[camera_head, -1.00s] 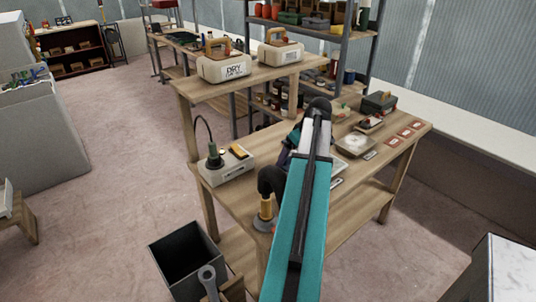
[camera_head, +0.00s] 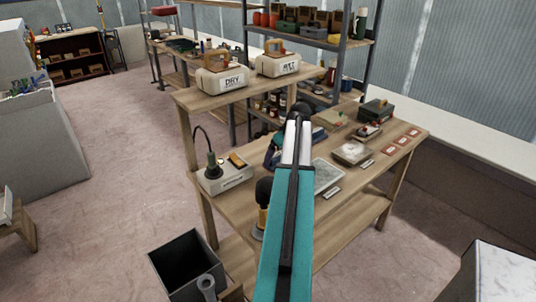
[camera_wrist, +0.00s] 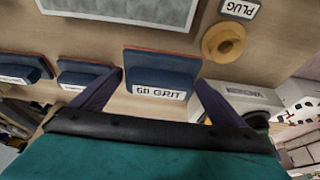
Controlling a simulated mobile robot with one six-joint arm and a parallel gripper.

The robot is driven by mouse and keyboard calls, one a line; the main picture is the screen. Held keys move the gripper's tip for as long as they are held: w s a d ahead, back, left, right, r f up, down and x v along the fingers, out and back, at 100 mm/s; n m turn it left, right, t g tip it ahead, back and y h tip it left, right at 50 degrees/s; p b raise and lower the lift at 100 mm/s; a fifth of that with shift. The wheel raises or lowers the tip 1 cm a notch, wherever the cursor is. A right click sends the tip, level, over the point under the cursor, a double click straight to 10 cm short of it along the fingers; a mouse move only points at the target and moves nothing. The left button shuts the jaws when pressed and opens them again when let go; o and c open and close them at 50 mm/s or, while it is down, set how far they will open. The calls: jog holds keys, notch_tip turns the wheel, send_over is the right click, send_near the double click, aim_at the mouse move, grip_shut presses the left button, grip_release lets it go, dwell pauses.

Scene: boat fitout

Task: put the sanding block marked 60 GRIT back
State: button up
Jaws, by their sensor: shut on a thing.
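The sanding block marked 60 GRIT (camera_wrist: 158,77) is dark blue with a reddish-brown edge and a white label. In the wrist view it sits between the two dark fingers of my gripper (camera_wrist: 160,88), which is shut on it. I cannot tell whether it touches the bench below. Two similar blocks, a nearer one (camera_wrist: 84,76) and one at the left edge (camera_wrist: 20,72), lie to its left. Their labels are too small to read. In the head view my arm hides most of the gripper and the block.
The wooden workbench (camera_head: 355,190) holds a grey tray (camera_head: 327,177), a soldering-type unit (camera_head: 226,175) and a scale-like device (camera_head: 352,152). DRY (camera_head: 222,82) and WET (camera_head: 277,65) boxes stand on the raised shelf. A dark bin (camera_head: 187,264) stands in front.

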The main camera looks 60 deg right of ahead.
jog(key=w+d, duration=0.1)
jog(key=w, duration=0.1)
jog(key=w+d+p, duration=0.1)
jog(key=w, duration=0.2)
jog(key=w+p, duration=0.1)
jog(key=w, duration=0.1)
jog(key=shift+w+d+f, duration=0.2)
jog(key=shift+d+f, duration=0.15)
jog(key=shift+d, duration=0.05)
jog(key=shift+f+p, duration=1)
jog(key=shift+f, duration=0.8)
jog(key=shift+f, duration=0.1)
jog(key=o, duration=0.7)
jog(key=shift+r, duration=0.2)
jog(key=b+v, duration=0.4)
jog(key=v, duration=0.8)
